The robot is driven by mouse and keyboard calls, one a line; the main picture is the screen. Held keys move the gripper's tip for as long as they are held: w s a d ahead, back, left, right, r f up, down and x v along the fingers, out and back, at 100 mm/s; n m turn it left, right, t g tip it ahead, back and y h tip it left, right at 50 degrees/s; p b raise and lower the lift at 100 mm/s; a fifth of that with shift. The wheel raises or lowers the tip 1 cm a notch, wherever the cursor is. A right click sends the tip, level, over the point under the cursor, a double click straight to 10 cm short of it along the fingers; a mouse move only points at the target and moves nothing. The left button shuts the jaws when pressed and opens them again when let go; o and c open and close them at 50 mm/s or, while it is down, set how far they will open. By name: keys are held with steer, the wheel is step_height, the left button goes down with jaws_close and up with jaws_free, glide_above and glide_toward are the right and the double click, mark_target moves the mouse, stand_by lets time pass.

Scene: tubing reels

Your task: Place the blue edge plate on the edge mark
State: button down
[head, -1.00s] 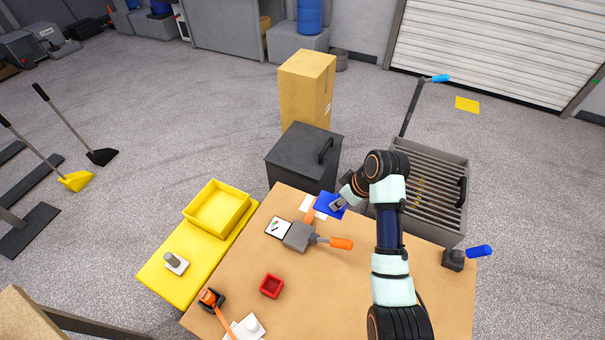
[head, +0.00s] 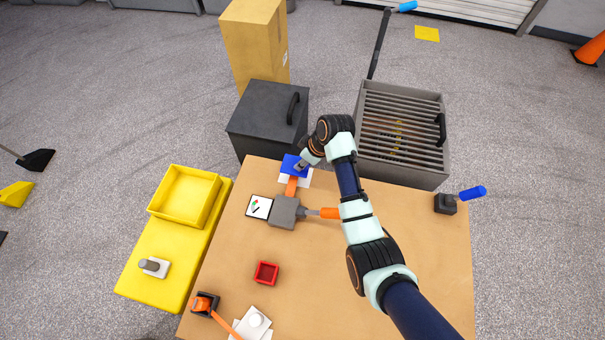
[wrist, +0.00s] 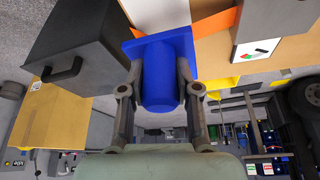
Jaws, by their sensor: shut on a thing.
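The blue edge plate (head: 290,162) is over the far left edge of the table, partly covering a white patch (head: 307,179), which may be the edge mark. My gripper (head: 302,165) is shut on the plate. In the wrist view, the plate (wrist: 182,42) has a thick blue round grip, and my gripper's fingers (wrist: 160,88) close on its two sides. The white patch (wrist: 155,13) shows beyond the plate there. I cannot tell whether the plate touches the table or hovers above it.
An orange strip (head: 291,187) runs from the white patch to a grey block (head: 285,212) with an orange handle. A white card (head: 259,206) lies left of it. A dark lidded box (head: 265,120) and a slatted grey bin (head: 400,165) stand behind the table (head: 370,310).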

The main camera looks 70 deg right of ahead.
mark_target(303, 171)
step_height(303, 171, down, 6)
steer(key=b, duration=0.2)
steer(key=shift+f+b, duration=0.2)
steer(key=shift+b, duration=0.15)
steer(key=shift+r, duration=0.1)
steer(key=shift+d, duration=0.1)
steer(key=c, duration=0.8)
jaws_free()
steer(key=shift+c, duration=0.2)
